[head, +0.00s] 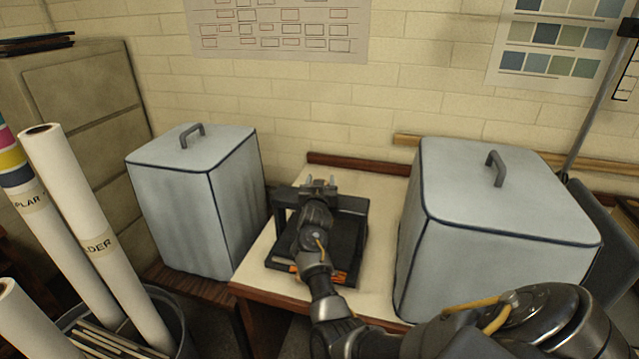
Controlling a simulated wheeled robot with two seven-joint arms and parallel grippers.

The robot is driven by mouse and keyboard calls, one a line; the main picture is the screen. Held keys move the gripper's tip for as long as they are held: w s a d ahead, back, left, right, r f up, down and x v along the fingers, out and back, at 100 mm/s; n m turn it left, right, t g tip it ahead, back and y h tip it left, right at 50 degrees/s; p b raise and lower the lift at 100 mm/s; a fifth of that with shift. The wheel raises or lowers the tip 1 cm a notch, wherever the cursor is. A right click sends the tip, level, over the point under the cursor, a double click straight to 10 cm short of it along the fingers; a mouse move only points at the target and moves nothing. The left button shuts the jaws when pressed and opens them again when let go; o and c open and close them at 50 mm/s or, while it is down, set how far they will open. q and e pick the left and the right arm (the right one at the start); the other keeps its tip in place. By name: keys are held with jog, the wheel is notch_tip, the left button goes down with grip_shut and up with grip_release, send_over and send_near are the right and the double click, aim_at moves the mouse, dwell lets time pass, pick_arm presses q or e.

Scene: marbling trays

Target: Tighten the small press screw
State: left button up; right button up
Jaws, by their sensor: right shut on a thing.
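The small press (350,238) is a dark frame with a flat base, standing on the pale tabletop between two covered boxes. My right gripper (319,186) reaches over it from the front and is at its top crossbar. It is shut on the press screw, which is mostly hidden behind the gripper and wrist. My forearm also covers the middle of the press. Something orange (308,271) shows low at the press's front edge. My left gripper is not in view.
A grey-blue covered box with a handle (190,200) stands close left of the press, and a larger one (490,230) stands right. Long paper rolls (95,240) stand in a bin at the left. Bare tabletop (385,215) lies right of the press.

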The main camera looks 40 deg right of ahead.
jog(key=shift+m+g+h, duration=0.5)
jog(key=shift+m+g, duration=0.1)
jog(key=shift+r, duration=0.1)
jog(key=o, duration=1)
jog(key=shift+d, duration=0.1)
jog(key=shift+s, duration=0.1)
